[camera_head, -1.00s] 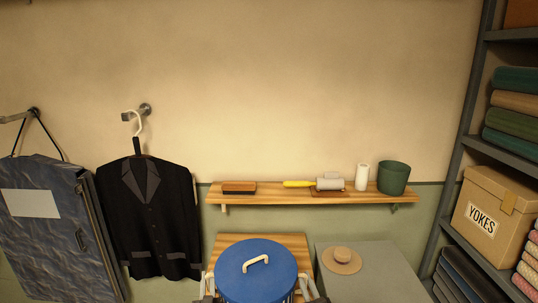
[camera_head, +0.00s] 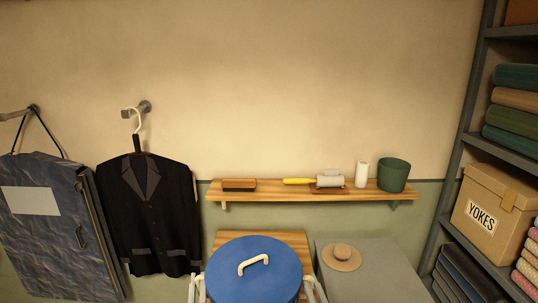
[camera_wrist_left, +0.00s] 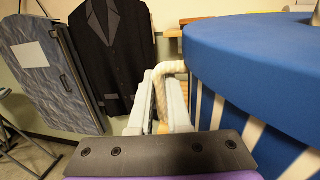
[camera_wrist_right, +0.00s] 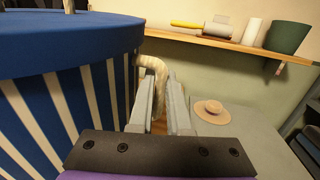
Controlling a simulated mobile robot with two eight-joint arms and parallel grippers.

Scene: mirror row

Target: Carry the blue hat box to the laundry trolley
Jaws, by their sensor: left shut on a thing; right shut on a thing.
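The blue hat box (camera_head: 224,272) is at the bottom centre of the head view, with a round blue lid and a white handle on top. Its blue-and-white striped side shows in the right wrist view (camera_wrist_right: 85,105), and its lid edge in the left wrist view (camera_wrist_left: 260,70). My left gripper (camera_head: 196,286) is shut on a cream rope handle at the box's left side. My right gripper (camera_head: 315,288) is shut on the matching rope handle at its right side. The box's underside is hidden. I see no laundry trolley in these views.
A wooden surface (camera_head: 292,238) lies behind the box, beside a grey top with a straw hat (camera_head: 341,257). A wall shelf (camera_head: 300,195) holds a brush, a lint roller and a green pot. A shelving rack (camera_head: 462,150) stands right; a dark jacket (camera_head: 150,215) and garment bag (camera_head: 55,230) hang left.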

